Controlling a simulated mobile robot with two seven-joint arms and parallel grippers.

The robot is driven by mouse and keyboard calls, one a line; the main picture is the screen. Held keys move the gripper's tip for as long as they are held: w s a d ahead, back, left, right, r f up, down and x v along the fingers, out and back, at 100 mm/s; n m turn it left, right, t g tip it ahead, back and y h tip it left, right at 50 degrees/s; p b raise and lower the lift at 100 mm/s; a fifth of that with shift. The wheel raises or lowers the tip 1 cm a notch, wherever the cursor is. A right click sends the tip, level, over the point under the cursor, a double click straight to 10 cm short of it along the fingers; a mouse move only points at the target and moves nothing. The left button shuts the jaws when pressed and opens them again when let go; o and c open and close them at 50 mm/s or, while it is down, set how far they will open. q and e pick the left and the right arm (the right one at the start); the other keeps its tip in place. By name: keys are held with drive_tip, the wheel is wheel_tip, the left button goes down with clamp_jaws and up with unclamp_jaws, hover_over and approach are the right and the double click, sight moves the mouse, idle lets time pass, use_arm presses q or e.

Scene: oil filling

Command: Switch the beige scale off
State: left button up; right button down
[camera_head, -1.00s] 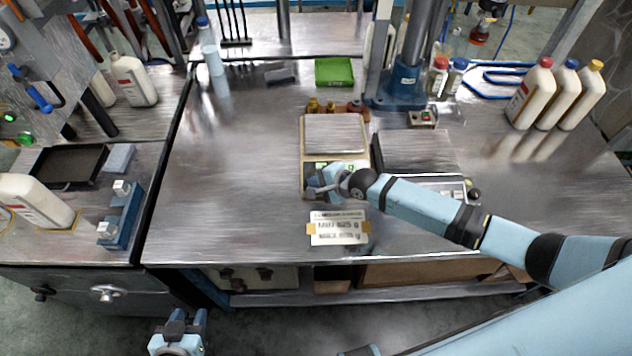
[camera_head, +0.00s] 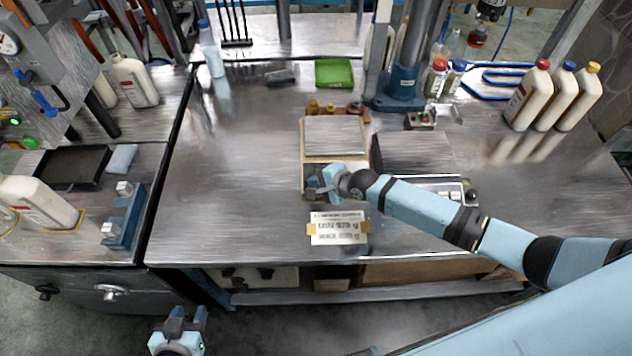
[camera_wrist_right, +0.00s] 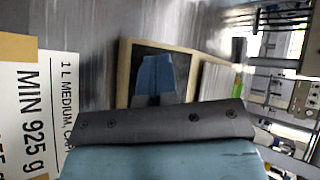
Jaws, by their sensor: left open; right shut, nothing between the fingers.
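The beige scale (camera_head: 307,155) stands in the middle of the steel table, with a square metal plate (camera_head: 334,136) on top. My right gripper (camera_head: 313,184) is shut and empty over the front panel of the scale and covers part of it. In the right wrist view the dark front panel (camera_wrist_right: 184,62) in its beige frame lies below the blue fingers (camera_wrist_right: 155,80). No lit display shows on the visible part. I cannot tell whether the fingertips touch the panel. My left gripper (camera_head: 184,322) is open, low in front of the table and away from the scale.
A label card (camera_head: 338,228) lies in front of the scale. A second, dark-plated scale (camera_head: 413,152) stands to its right, partly behind my right arm. The table's left part is clear.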

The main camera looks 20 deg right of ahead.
drive_tip(key=shift+r, duration=0.1)
drive_tip(key=r+p, duration=0.1)
drive_tip(key=s+r+p, duration=0.1)
drive_tip(key=r, duration=0.1)
drive_tip(key=s+r+p, duration=0.1)
drive_tip(key=r+p, duration=0.1)
drive_tip(key=shift+a+r, duration=0.2)
drive_tip(key=shift+a, duration=0.1)
drive_tip(key=shift+s, duration=0.1)
idle(0.3)
drive_tip(key=s+a+f+n+t, duration=0.1)
drive_tip(key=s+a+n, duration=0.1)
drive_tip(key=s+n, duration=0.75)
drive_tip(key=s+d+n+t+h, duration=0.1)
drive_tip(key=s+d+n+h, duration=0.3)
drive_tip(key=s, duration=0.9)
drive_tip(key=d+n, duration=0.2)
drive_tip(key=n, duration=0.1)
drive_tip(key=shift+s+d, duration=0.15)
drive_tip(key=shift+s, duration=0.2)
